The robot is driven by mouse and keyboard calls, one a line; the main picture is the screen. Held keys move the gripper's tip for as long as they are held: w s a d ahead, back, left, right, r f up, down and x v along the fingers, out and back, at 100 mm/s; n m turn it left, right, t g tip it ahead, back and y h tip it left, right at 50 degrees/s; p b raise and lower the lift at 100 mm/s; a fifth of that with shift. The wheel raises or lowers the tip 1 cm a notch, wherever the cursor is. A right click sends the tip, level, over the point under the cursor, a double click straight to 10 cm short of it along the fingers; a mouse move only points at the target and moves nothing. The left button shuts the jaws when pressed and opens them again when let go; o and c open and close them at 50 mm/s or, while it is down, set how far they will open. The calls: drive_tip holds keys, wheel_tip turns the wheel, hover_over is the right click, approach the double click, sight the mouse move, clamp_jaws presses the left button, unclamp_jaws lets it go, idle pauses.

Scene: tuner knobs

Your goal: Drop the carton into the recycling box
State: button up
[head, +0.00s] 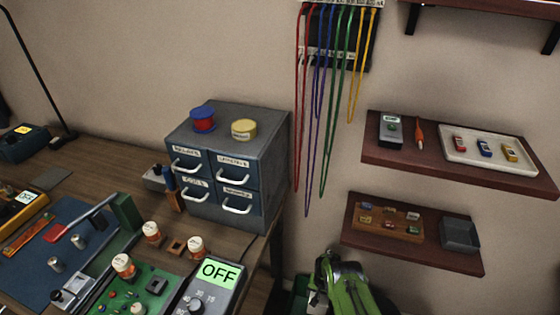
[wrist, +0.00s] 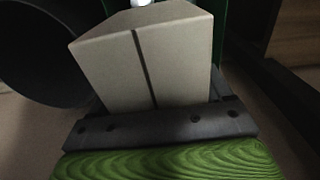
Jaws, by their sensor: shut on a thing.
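My gripper (wrist: 160,122) is shut on the carton (wrist: 185,65), a pale beige block with a dark line down its face. The carton fills the middle of the wrist view, just beyond the dark jaw bar. A dark green surface (wrist: 232,25), which seems to be the recycling box, shows behind the carton; most of it is hidden. In the head view, a green edge (head: 298,294) shows low beside my green arm, and the carton is hidden there.
A black round bin (wrist: 40,55) is left of the carton. In the head view, the workbench (head: 110,165) holds a drawer cabinet (head: 222,165) and several electronics parts. Wall shelves (head: 400,166) are at right, and coloured cables (head: 335,110) hang above my arm.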

wheel_tip(320, 180, down, 5)
drive_tip(key=b, duration=0.4)
drive_tip(key=shift+f, duration=0.2)
drive_tip(key=shift+r, duration=0.1)
drive_tip(key=o, duration=1.1)
drive_tip(key=shift+r, duration=0.15)
